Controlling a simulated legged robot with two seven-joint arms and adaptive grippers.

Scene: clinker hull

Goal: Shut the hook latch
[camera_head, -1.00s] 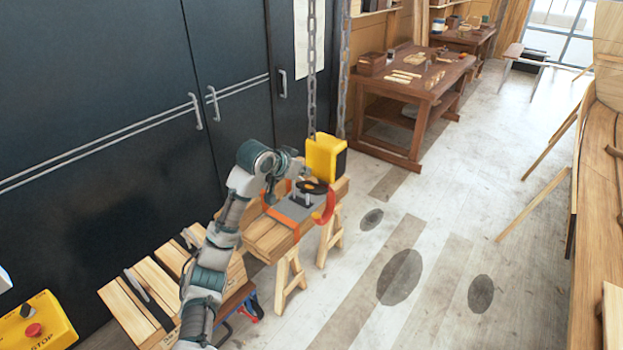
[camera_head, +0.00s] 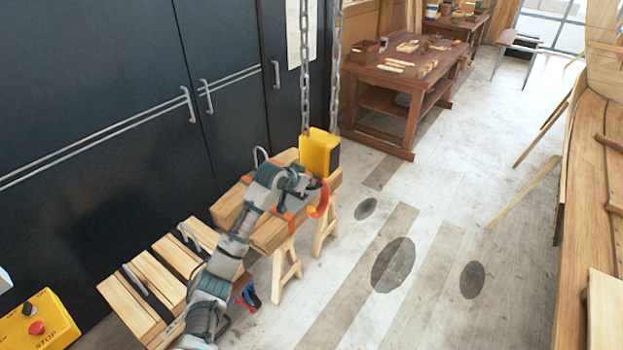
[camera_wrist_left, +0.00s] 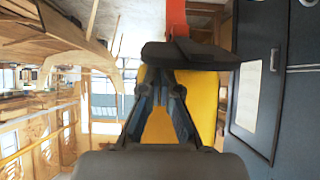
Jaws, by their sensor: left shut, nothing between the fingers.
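A yellow hoist block (camera_head: 320,155) hangs on chains above the far end of a timber stack. Below it an orange-red hook (camera_head: 320,201) curves down beside the timber end. My left gripper (camera_head: 306,182) is at the hook, just under the block; my arm hides part of the hook. In the left wrist view my left gripper (camera_wrist_left: 158,76) is shut and empty, with the yellow block (camera_wrist_left: 206,95) behind it. A dark flat piece (camera_wrist_left: 195,55) crosses just past the fingertips, below an orange-red part (camera_wrist_left: 177,18). I cannot tell whether they touch or how the latch sits. My right gripper is out of view.
The timber (camera_head: 270,236) rests on wooden trestles (camera_head: 284,272). Slatted wood (camera_head: 150,285) lies nearer, beside dark cabinets (camera_head: 90,130). Two chains (camera_head: 304,65) rise from the block. A workbench (camera_head: 400,85) stands behind. The floor to the right (camera_head: 430,235) is open.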

